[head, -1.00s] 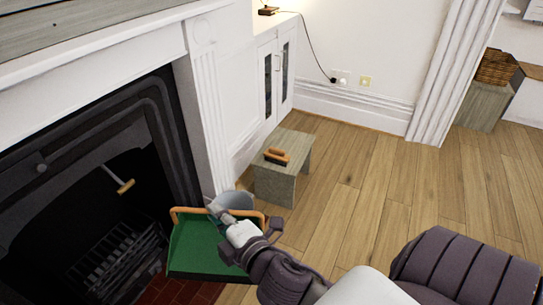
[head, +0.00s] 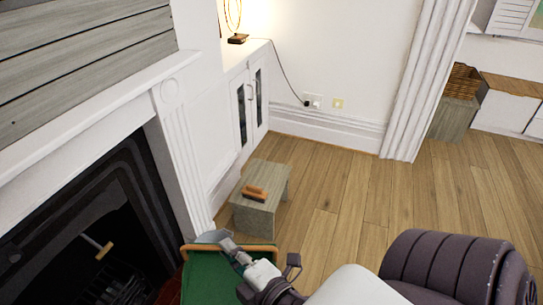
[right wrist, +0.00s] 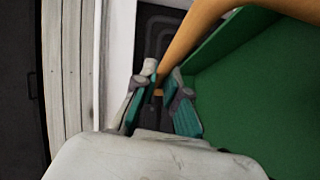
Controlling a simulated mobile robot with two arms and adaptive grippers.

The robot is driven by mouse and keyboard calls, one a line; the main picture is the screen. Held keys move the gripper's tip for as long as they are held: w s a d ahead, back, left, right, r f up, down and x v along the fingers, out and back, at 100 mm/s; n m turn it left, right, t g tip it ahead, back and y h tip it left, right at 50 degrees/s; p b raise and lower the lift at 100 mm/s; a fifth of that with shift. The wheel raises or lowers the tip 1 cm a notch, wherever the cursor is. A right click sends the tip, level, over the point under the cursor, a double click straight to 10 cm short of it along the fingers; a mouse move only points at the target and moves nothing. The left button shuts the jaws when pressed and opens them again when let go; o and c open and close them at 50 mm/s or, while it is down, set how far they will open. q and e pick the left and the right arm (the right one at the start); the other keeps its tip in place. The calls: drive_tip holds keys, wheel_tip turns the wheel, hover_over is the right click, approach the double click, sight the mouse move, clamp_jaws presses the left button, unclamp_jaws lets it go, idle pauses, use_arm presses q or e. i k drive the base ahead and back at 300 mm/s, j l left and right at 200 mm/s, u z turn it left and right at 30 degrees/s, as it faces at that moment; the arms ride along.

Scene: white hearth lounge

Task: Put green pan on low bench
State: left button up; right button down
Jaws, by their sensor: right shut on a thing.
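The green pan (head: 215,276) is a flat green tray with a wooden rim handle, low in the head view in front of the fireplace. My right gripper (head: 232,246) is shut on its wooden handle. In the right wrist view the gripper (right wrist: 163,80) has its fingers at the curved handle (right wrist: 190,35), with the green inside (right wrist: 265,95) to the right. The low bench (head: 254,217) is grey wood and stands beyond the pan. A dark brush with a wooden handle (head: 255,193) lies on it. My left gripper is not in view.
The fireplace (head: 75,245) with its white surround is at left. A white cabinet (head: 245,100) stands behind the bench. Open wooden floor (head: 335,210) lies right of the bench. A wicker basket (head: 464,82) sits on a grey box at far right.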

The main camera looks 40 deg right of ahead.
sight(266, 175)
drive_tip(key=i+l+z, duration=0.3)
drive_tip(key=i+l, duration=0.6)
drive_tip(key=l, duration=0.2)
drive_tip(key=i+l+z, duration=0.35)
drive_tip(key=i+l, duration=0.5)
drive_tip(key=i, duration=0.15)
